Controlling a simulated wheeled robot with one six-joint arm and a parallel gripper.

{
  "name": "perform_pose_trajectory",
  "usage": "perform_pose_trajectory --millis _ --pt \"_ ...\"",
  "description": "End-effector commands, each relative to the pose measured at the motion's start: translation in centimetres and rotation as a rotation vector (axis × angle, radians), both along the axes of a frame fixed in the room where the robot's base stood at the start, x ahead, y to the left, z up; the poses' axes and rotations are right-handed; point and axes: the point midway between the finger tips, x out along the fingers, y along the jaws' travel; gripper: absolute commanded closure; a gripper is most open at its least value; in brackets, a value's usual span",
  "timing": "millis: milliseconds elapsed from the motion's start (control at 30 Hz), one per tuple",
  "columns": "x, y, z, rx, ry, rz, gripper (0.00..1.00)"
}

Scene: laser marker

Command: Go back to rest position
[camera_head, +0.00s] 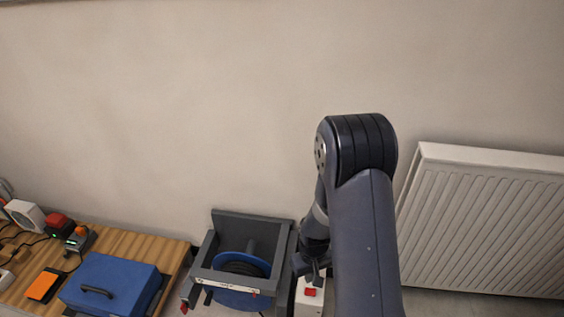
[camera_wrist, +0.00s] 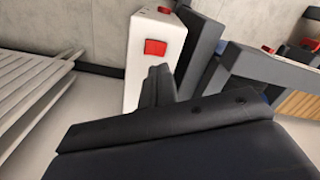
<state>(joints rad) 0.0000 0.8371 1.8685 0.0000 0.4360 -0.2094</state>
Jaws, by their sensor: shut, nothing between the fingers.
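My arm stands raised in the middle right of the head view, bent at a dark elbow. My gripper (camera_head: 315,277) hangs below it, just above and in front of a white box (camera_head: 308,296) with a red button (camera_head: 310,292). In the wrist view my gripper (camera_wrist: 160,80) shows as dark fingers, shut with nothing between them. The white box (camera_wrist: 140,45) stands upright close beyond the fingers there, with its red button (camera_wrist: 155,47) facing me. I cannot tell whether the fingers touch the box.
A grey frame (camera_head: 245,217) with a blue reel (camera_head: 238,297) stands left of my gripper. A wooden bench (camera_head: 150,250) at the left bears a blue case (camera_head: 110,283) and small devices. A white radiator (camera_head: 485,220) is on the right. The wall above is bare.

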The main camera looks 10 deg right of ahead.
Motion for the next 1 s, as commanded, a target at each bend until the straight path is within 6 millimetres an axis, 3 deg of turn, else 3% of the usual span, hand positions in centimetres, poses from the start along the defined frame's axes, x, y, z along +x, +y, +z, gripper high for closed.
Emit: perform_pose_trajectory --millis 533,1000 --pt "0.0 0.0 -6.2 0.0 0.0 0.0 1.0" --pt "0.0 0.0 -6.3 0.0 0.0 0.0 1.0"
